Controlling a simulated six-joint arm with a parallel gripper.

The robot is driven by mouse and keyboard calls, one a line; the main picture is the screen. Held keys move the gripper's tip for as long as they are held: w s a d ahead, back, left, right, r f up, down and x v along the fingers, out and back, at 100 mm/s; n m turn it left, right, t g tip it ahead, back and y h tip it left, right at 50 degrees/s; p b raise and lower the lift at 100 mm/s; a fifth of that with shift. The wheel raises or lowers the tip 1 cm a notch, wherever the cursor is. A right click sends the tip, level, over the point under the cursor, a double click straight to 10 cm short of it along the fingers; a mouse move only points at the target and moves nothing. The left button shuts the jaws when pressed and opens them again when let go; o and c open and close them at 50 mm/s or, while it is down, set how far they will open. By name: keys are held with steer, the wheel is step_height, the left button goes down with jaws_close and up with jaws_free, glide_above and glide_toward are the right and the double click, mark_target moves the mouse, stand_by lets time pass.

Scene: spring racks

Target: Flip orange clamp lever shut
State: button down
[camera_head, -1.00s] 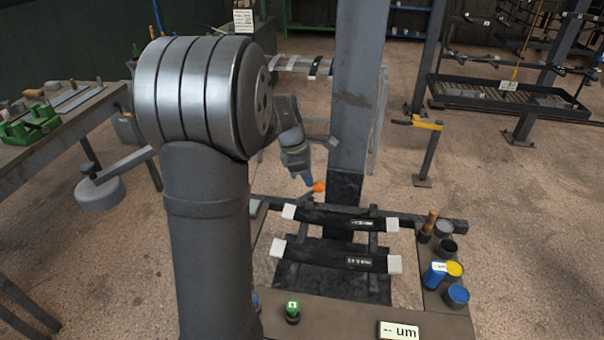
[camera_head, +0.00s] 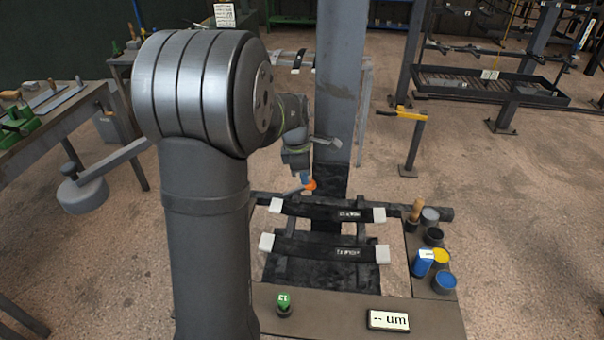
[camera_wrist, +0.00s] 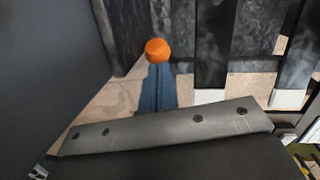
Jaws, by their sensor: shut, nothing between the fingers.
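The orange clamp lever's round knob (camera_head: 311,184) is just behind the rack at the foot of the grey post. A short grey bar beside it runs down to the left. My gripper (camera_head: 305,178), with blue fingers, points down right at the knob. In the wrist view my shut blue fingers (camera_wrist: 157,92) end at the orange knob (camera_wrist: 157,50), with nothing held between them. Fingertips and knob overlap in both views; I cannot tell whether they touch. The lever's pivot is hidden.
Two dark spring strips (camera_head: 325,212) with white end blocks lie across the rack in front. Blue and yellow cans (camera_head: 445,282) stand at its right. A green-topped item (camera_head: 283,303) and a display (camera_head: 388,320) are on the front bench. The grey post (camera_head: 340,80) rises close behind my gripper.

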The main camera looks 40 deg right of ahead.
steer(key=a+r, duration=0.3)
steer(key=r, duration=0.9)
steer(key=shift+w+a+r, duration=0.25)
steer(key=shift+a+r, duration=0.05)
steer(key=d+f, duration=0.1)
steer(key=f, duration=0.3)
steer(key=d+f, duration=0.1)
steer(key=f, duration=0.3)
steer(key=d+f, duration=0.1)
steer(key=f, duration=0.3)
steer(key=shift+s+d+f, duration=0.1)
steer(key=shift+s+f, duration=0.1)
steer(key=shift+s+d+f, duration=0.1)
steer(key=shift+d+f, duration=0.15)
steer(key=shift+w+a+r, duration=0.35)
steer(key=shift+w+a, duration=0.05)
